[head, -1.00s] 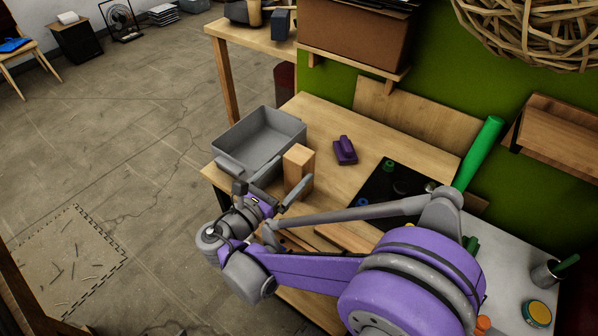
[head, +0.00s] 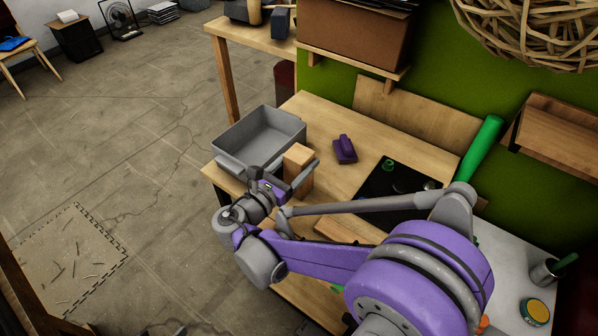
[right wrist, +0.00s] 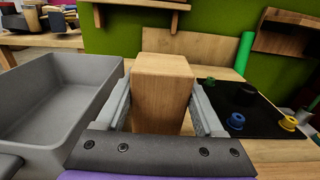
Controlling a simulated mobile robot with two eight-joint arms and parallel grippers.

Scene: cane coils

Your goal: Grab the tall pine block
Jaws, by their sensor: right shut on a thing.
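The tall pine block (head: 298,160) stands upright on the wooden table, just right of the grey tray. In the right wrist view the block (right wrist: 163,85) fills the space between the fingers. My right gripper (head: 290,172) is shut on the block, one finger on each side; the fingers also show in the right wrist view (right wrist: 160,108). The block's lower part is hidden by the gripper in the head view. My left gripper is not in view.
The grey tray (head: 232,163) is close beside the block on the left. A purple object (head: 345,150) lies behind to the right. A black mat (head: 375,190) with small coloured pieces lies further right. A green tube (head: 482,150) leans at the wall.

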